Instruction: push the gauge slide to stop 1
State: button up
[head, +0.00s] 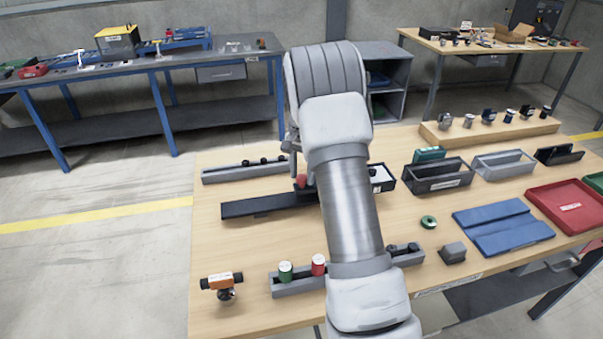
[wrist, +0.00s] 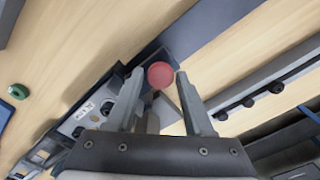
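The gauge appears to be the long dark rail (head: 250,206) on the wooden table, with a red round knob (head: 301,181) at its right part, beside my arm. The rail also shows in the wrist view (wrist: 215,32), running to the upper right from the red knob (wrist: 160,75). My gripper (wrist: 160,76) is open, with one finger on each side of the knob in the picture. A gap shows between the knob and each fingertip; I cannot tell how far below them it sits. In the head view my arm hides the gripper and part of the rail. Stop markings are not readable.
A grey rail with black knobs (head: 243,171) lies behind the dark rail. A white-topped block with dark holes (wrist: 88,118) adjoins the knob's area. A front rack (head: 298,286) holds a green (head: 285,271) and a red cylinder (head: 318,264). Bare tabletop lies between.

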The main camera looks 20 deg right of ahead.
jog(key=shift+o, duration=1.1)
jog(key=shift+r, duration=0.1)
notch_tip(320, 180, up, 17)
jog(key=shift+p, duration=0.35)
jog(key=shift+r, duration=0.1)
